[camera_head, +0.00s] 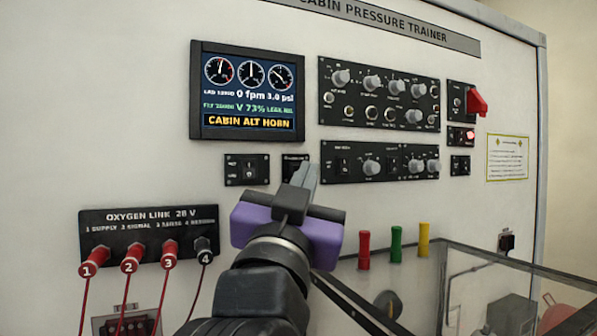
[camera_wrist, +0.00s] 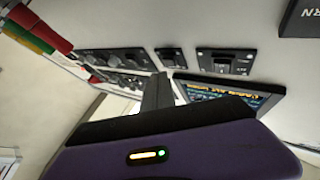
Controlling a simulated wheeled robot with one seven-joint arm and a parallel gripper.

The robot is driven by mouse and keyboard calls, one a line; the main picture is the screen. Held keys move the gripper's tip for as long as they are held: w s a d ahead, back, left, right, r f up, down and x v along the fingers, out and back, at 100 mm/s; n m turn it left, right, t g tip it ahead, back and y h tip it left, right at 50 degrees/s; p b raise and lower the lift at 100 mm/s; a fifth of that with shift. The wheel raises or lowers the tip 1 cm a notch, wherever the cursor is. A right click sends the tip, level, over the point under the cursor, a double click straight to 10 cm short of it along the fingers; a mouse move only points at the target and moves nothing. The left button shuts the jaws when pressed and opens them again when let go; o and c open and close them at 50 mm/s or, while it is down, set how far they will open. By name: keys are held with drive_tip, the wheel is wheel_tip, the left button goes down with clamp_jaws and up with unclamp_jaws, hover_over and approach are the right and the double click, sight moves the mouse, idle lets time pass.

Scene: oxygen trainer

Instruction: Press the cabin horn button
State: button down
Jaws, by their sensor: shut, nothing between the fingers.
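My gripper (camera_head: 306,172) is shut and empty, its fingers pointing up towards the trainer's front. In the wrist view the shut fingers (camera_wrist: 157,92) reach towards the panel face. A small black panel (camera_head: 291,160) with an unreadable label lies just behind the fingertips, which hide most of it. It also shows in the wrist view (camera_wrist: 184,61), beside the fingers. No label naming the cabin horn button can be read, and contact cannot be told. The screen (camera_head: 248,92) shows "CABIN ALT HORN" in amber.
Knob panels (camera_head: 379,95) and a red guarded switch (camera_head: 477,102) are to the right. Oxygen link plugs with red cables (camera_head: 130,258) are lower left. Red, green and yellow handles (camera_head: 396,243) stand above a clear case lower right.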

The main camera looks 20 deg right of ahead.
drive_tip(key=shift+w, duration=0.15)
idle(0.4)
drive_tip(key=shift+w+b, duration=0.25)
drive_tip(key=shift+b, duration=0.05)
drive_tip(key=shift+w+b, duration=0.3)
drive_tip(key=shift+w, duration=0.15)
idle(0.7)
drive_tip(key=shift+s, duration=0.1)
idle(0.3)
drive_tip(key=shift+s, duration=0.7)
drive_tip(key=shift+s, duration=2.55)
